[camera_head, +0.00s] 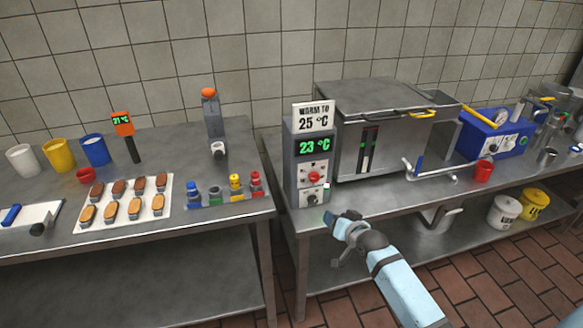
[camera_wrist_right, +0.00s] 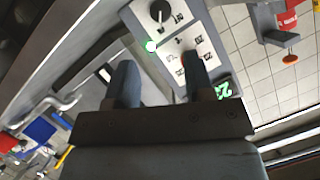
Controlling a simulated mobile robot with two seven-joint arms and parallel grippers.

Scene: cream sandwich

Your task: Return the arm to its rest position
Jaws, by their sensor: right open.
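My right arm (camera_head: 400,285) comes in from the lower right in the head view. Its gripper (camera_head: 342,222) is in front of the right table's edge, just below and to the right of the control box (camera_head: 291,165). In the right wrist view the two fingers of the right gripper (camera_wrist_right: 158,62) stand apart with nothing between them. Beyond them is the white panel (camera_wrist_right: 193,40) of the control box, with a black knob and a red knob partly behind a finger. My left gripper is not in view.
A metal heater box (camera_head: 390,155) with a yellow handle stands right of the control box, whose display reads 23 °C under a "WARM TO 25 °C" sign. The left table holds a tray (camera_head: 168,208) of biscuits, cups and coloured weights. Floor below the arm is open.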

